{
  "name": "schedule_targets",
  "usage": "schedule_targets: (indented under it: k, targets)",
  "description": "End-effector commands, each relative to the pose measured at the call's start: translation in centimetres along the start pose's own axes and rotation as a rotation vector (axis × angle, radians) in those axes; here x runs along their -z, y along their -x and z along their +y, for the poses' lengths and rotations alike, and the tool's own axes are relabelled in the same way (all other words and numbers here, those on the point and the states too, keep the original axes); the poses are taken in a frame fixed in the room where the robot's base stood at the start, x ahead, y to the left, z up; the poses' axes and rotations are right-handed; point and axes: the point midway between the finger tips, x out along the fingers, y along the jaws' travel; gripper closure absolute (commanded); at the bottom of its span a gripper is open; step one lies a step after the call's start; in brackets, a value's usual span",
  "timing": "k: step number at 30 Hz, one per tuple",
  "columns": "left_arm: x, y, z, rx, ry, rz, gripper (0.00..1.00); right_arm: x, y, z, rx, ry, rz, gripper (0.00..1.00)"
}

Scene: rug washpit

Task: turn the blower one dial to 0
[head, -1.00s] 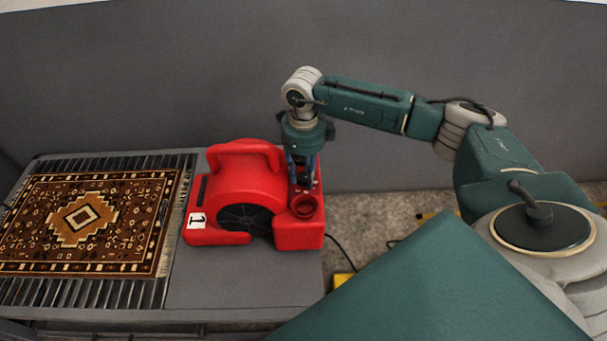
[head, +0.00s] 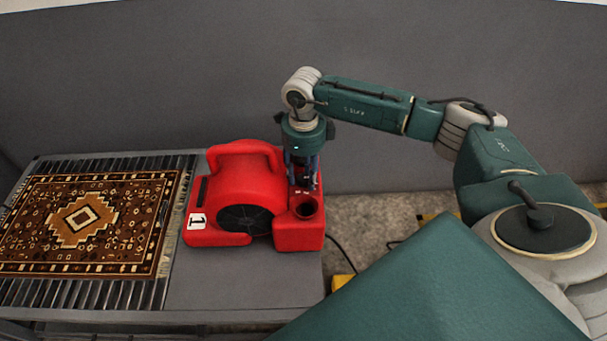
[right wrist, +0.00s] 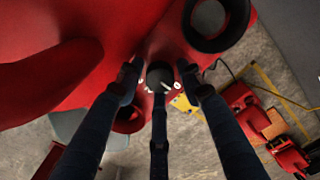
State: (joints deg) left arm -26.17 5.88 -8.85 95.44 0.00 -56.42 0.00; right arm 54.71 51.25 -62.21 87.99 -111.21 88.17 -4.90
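The red blower (head: 240,185) with a white label reading "1" stands on the grey bench top. My right gripper (head: 303,188) points down over the right end of its housing. In the right wrist view, a small dark dial (right wrist: 159,75) with white marks around its lower edge sits on the red housing. My right gripper's fingertips (right wrist: 158,80) are around the dial, with gaps showing at its left and right. The gripper looks open. One finger hides the dial's lower part, and its exact setting is not readable. My left gripper is not in view.
A round open red port (head: 307,207) lies just in front of the gripper. A patterned rug (head: 85,222) lies on a slatted rack to the left. A grey wall (head: 420,50) stands close behind. In the wrist view, red equipment (right wrist: 262,125) stands on the floor.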

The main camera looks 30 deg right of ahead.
Motion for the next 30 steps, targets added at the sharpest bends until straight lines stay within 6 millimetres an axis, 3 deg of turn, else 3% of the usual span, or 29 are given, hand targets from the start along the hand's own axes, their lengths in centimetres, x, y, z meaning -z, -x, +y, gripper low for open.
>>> schedule_targets:
  k: [5,21,30]
  targets:
    - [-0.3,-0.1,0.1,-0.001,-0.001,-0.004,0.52,0.0,0.8,0.0,0.0,0.0,0.0,0.63]
    - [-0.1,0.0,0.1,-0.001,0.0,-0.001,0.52,-0.1,10.8,0.0,0.001,0.001,-0.003,0.63]
    - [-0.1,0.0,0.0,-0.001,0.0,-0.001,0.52,0.0,12.0,0.0,0.0,0.001,0.0,0.63]
